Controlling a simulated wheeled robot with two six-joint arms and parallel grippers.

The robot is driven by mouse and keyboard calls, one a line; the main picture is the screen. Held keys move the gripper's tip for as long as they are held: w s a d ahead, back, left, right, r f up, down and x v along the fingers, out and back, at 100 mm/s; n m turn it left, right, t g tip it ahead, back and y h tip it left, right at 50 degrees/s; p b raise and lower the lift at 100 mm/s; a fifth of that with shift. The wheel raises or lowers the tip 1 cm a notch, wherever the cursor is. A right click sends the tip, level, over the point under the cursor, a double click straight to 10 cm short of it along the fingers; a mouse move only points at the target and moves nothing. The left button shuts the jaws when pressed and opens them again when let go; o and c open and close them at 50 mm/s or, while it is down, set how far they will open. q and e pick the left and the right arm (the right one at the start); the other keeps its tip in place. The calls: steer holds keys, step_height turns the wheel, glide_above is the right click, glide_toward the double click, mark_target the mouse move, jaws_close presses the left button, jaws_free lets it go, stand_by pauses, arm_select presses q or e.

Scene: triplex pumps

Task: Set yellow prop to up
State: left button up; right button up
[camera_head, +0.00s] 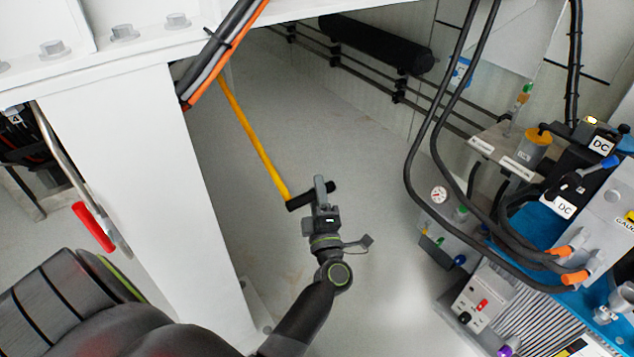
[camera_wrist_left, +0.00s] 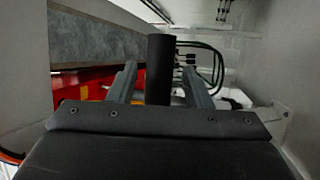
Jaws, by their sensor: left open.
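The yellow prop (camera_head: 252,131) is a thin yellow rod slanting down from under the white frame, with a black crossbar handle (camera_head: 301,200) at its lower end. My left gripper (camera_head: 321,187) is at this handle. In the left wrist view the black handle (camera_wrist_left: 160,52) stands upright between the two grey fingers, with a gap on both sides. The gripper is open around the handle and not closed on it. The prop's upper end is hidden behind the cables and the frame. My right gripper is not in view.
A white frame post (camera_head: 165,190) stands left of the prop, under a bolted white beam (camera_head: 90,62). Black and orange cables (camera_head: 222,50) hang near the prop's top. A crowded panel with hoses and a gauge (camera_head: 439,195) is at the right. Grey floor around the gripper is clear.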

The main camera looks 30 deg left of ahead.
arm_select(q)
jaws_close()
stand_by(0.3)
steer(key=shift+r, duration=0.15)
